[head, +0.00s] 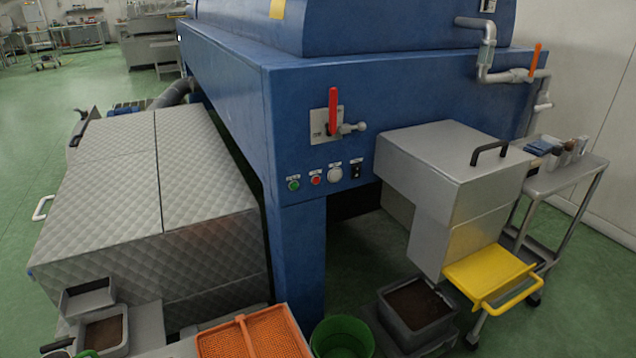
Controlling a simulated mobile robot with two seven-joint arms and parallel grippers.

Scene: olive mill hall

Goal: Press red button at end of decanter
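The blue decanter (390,85) fills the upper middle of the head view. On its near end face, low down, is a row of controls. The small round red button (316,180) sits between a green button (293,185) on its left and a larger white round control (335,174) on its right. Small labels are above them, too small to read. The red button is unobstructed. Whether it is pressed in cannot be told. Neither of my grippers is in view.
A red lever (333,108) with a valve sticks out above the buttons. A quilted metal cover (150,210), orange crate (255,338) and green bucket (342,338) stand left and in front.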

